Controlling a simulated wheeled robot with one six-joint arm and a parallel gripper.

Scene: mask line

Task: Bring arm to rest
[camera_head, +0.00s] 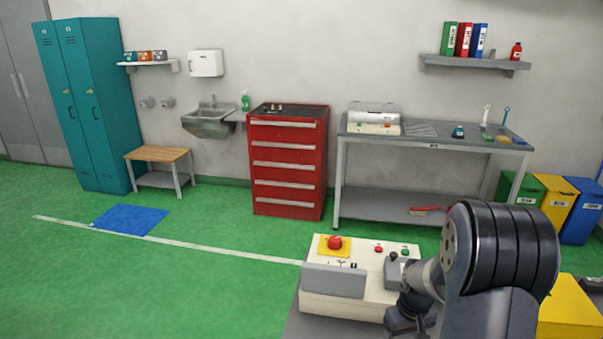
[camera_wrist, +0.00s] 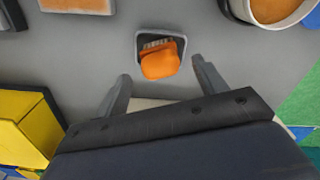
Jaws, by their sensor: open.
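My arm shows at the lower right of the head view, in front of a cream control box (camera_head: 345,308) with a red button (camera_head: 334,242). In the wrist view my gripper (camera_wrist: 160,85) is open, with its two fingers apart and nothing between them. An orange thing (camera_wrist: 162,62) sits in a small square holder on a grey surface (camera_wrist: 90,60), just beyond the fingertips. The gripper's fingers are not clear in the head view.
A yellow box (camera_head: 568,308) stands right of my arm. Behind are a workbench (camera_head: 430,146), a red drawer cabinet (camera_head: 288,160) and coloured bins (camera_head: 556,205). The wrist view shows a round container (camera_wrist: 270,10) at the upper right.

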